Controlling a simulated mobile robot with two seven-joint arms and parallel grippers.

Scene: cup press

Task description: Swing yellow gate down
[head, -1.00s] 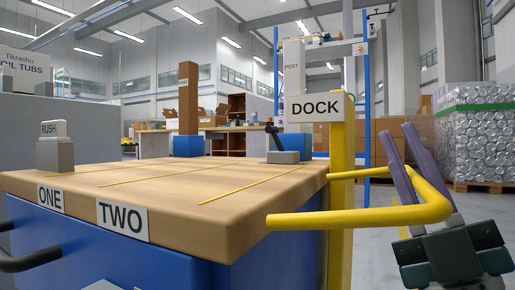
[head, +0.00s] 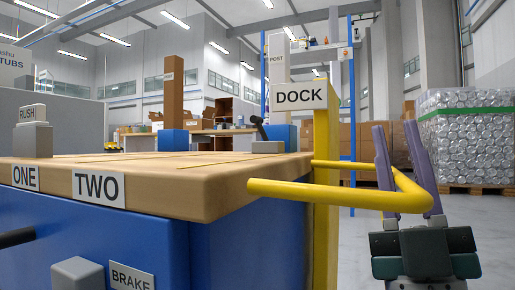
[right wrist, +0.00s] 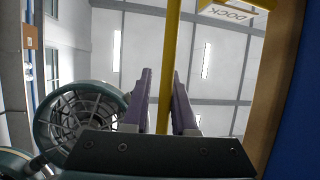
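The yellow gate (head: 310,192) is a bent tube that reaches right from the yellow post (head: 326,150) bearing the DOCK sign (head: 299,96). It lies roughly level, its right end dipping slightly. My right gripper (head: 403,140) is at the gate's rounded right end, its purple fingers pointing up and apart. In the right wrist view, the yellow tube (right wrist: 171,60) runs in the gap between the fingers (right wrist: 163,75). The gripper looks open around it; I cannot tell whether a finger touches. My left gripper is not in view.
A wooden-topped blue bench (head: 150,180) with ONE and TWO labels fills the left. A grey block (head: 78,274) stands by the BRAKE label (head: 131,278). A pallet of wrapped cans (head: 468,140) is at the back right. Open floor (head: 350,240) lies right of the bench.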

